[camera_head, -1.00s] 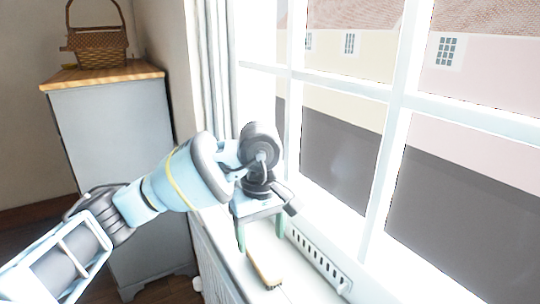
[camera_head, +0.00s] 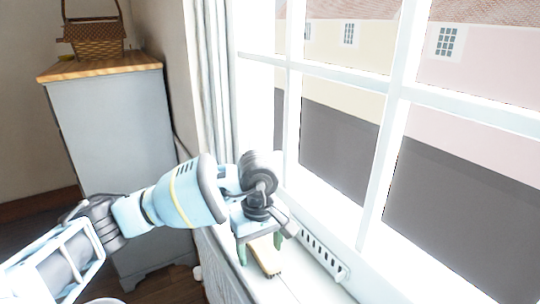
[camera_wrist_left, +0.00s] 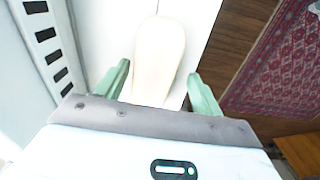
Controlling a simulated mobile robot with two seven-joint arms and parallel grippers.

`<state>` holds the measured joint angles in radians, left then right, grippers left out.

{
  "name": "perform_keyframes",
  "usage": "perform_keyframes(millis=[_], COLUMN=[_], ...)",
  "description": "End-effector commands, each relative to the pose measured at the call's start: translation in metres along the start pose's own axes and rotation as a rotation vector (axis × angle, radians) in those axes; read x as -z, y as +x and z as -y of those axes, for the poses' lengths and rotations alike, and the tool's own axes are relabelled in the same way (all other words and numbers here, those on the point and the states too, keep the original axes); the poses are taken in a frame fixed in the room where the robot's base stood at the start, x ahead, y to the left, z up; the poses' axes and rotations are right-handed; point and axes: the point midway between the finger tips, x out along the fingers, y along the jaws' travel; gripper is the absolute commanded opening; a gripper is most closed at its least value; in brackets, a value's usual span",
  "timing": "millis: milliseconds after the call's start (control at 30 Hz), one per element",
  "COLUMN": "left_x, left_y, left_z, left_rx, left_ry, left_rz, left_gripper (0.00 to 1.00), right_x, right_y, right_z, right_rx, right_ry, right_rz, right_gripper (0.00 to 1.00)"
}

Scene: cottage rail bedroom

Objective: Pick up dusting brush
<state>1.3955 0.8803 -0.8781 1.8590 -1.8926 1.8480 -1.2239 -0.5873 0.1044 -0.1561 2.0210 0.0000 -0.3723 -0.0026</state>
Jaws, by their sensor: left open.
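The dusting brush (camera_head: 266,258) lies on the white window sill, with a wooden back and dark bristles along its lower edge. In the left wrist view the brush (camera_wrist_left: 158,55) shows as a pale rounded shape that reaches between the fingertips. My left gripper (camera_head: 261,245) points down just above the brush. Its two green fingers are open, one on each side of the brush's near part, and a gap shows on both sides in the left wrist view (camera_wrist_left: 160,88). I cannot tell the exact height above the brush. My right gripper is not in view.
The window frame (camera_head: 370,200) and a slotted vent strip (camera_head: 322,256) run along the right of the sill (camera_head: 300,288). A curtain hangs behind my arm. A grey cabinet (camera_head: 110,150) with a wicker basket (camera_head: 95,38) stands at the left. A red rug (camera_wrist_left: 275,70) lies on the floor.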

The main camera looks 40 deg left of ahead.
Motion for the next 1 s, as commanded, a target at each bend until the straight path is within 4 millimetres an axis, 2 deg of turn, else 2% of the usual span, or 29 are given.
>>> perform_keyframes(millis=[67, 433, 767, 1000], left_x=[0.0, 0.0, 0.0, 0.0], left_y=[0.001, 0.001, -0.002, -0.024], left_z=[0.0, 0.0, 0.0, -0.001], left_rx=[0.001, 0.001, 0.0, -0.002], left_ry=[0.0, 0.0, 0.0, 0.0], left_rz=[0.001, 0.001, 0.0, -0.001], left_gripper=[0.66, 0.18, 0.17, 0.17], right_x=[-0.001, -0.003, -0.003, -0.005], right_y=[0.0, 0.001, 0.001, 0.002], right_z=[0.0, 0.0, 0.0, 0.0], right_rx=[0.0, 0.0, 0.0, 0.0], right_ry=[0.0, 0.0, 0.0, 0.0], right_rz=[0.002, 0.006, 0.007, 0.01], right_gripper=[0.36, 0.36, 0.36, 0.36])
